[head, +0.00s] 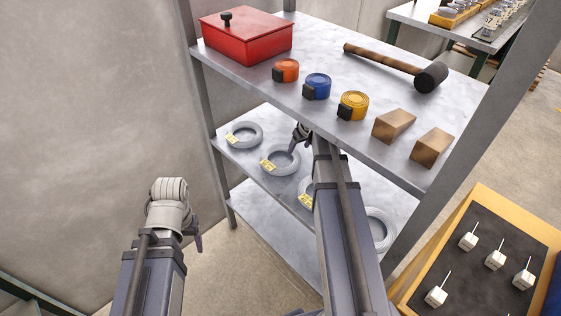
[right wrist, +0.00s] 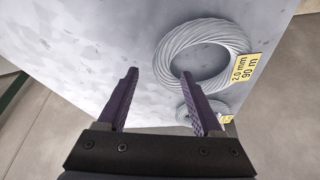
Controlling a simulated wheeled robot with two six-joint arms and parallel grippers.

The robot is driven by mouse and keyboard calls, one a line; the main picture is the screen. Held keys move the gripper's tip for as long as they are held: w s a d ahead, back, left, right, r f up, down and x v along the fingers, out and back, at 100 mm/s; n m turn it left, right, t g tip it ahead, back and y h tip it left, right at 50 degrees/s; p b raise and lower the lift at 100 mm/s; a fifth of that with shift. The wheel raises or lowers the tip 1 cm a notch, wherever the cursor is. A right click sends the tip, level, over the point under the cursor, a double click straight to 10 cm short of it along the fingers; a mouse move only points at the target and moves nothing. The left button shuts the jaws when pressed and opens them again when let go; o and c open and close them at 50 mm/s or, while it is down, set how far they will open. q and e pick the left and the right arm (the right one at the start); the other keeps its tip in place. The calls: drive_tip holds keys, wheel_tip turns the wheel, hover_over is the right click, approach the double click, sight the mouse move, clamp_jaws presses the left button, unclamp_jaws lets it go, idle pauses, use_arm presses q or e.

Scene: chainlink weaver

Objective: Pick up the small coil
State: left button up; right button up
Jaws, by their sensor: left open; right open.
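Several grey wire coils with yellow tags lie on the lower shelf. One coil (head: 244,124) is at the far left, another (head: 268,153) is beside it, and a third is partly hidden by my right arm. A fourth coil (head: 379,240) shows to the right of that arm. I cannot tell which is the small coil. My right gripper (head: 294,148) is open and empty over the second coil's back edge. In the right wrist view, a coil (right wrist: 165,55) tagged "2.0 mm 90 m" lies beyond the right finger of the open gripper (right wrist: 158,73). My left gripper (head: 198,242) is open, away from the shelf.
Shelf posts stand at both sides. A board (head: 470,205) with small white blocks is at right.

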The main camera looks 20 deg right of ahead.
sight(296, 151)
drive_tip(key=b+x, duration=0.3)
drive_tip(key=x, duration=0.1)
drive_tip(key=shift+w+f, duration=0.1)
drive_tip(key=shift+f, duration=0.1)
drive_tip(key=shift+r, duration=0.1)
clamp_jaws()
drive_tip(key=shift+a, duration=0.1)
idle(1.0)
